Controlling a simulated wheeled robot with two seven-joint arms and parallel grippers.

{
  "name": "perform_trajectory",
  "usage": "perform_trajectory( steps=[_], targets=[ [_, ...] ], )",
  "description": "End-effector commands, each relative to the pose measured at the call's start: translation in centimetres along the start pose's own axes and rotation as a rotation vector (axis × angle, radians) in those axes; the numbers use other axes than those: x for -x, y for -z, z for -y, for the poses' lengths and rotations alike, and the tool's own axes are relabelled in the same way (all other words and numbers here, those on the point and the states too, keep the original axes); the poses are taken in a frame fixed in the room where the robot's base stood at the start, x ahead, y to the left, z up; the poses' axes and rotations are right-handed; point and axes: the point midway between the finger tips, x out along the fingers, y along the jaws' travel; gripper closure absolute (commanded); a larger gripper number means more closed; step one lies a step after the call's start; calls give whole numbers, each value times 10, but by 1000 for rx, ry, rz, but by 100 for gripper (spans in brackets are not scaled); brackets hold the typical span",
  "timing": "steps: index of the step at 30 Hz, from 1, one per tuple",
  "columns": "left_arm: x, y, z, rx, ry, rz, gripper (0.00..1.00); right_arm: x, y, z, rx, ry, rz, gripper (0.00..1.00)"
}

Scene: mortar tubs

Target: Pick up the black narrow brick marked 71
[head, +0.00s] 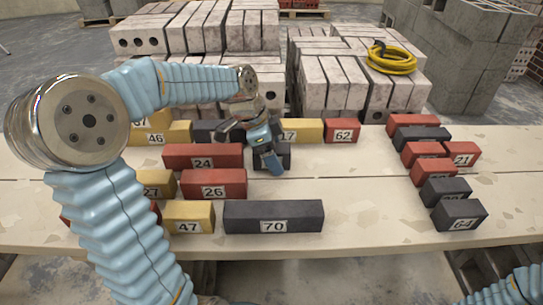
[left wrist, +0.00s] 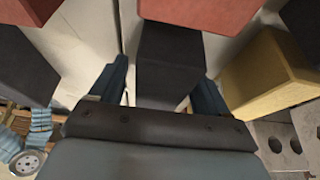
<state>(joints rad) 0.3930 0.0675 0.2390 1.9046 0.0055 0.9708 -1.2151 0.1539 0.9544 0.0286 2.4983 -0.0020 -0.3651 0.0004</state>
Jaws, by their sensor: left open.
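My left gripper (head: 254,146) reaches down over the back middle of the boards. It is open, and in the left wrist view its fingers (left wrist: 163,80) stand on either side of a black brick (left wrist: 170,58). In the head view this black brick (head: 283,158) is mostly hidden behind the gripper, and its number cannot be read. No number 71 is readable in either view. My right gripper is out of view; only part of my right arm shows at the lower right corner.
Red brick 24 (head: 203,156) lies left of the gripper, yellow brick 17 (head: 300,131) behind it. Red brick 62 (head: 342,130) is further right. Black brick 70 (head: 273,216) lies in front. More bricks stand at the right; the board (head: 355,190) between is clear.

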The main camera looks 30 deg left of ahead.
Motion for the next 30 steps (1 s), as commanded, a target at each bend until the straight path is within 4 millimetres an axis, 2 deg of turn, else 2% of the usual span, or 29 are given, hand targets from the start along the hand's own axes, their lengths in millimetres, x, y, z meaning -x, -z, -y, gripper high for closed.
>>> perform_trajectory(
  steps=[24,26,30],
  targets=[
    [-4,-2,0,0,0,0,23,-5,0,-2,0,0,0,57],
    [-4,-2,0,0,0,0,30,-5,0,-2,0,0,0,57],
    [-4,-2,0,0,0,0,51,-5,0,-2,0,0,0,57]
  ],
)
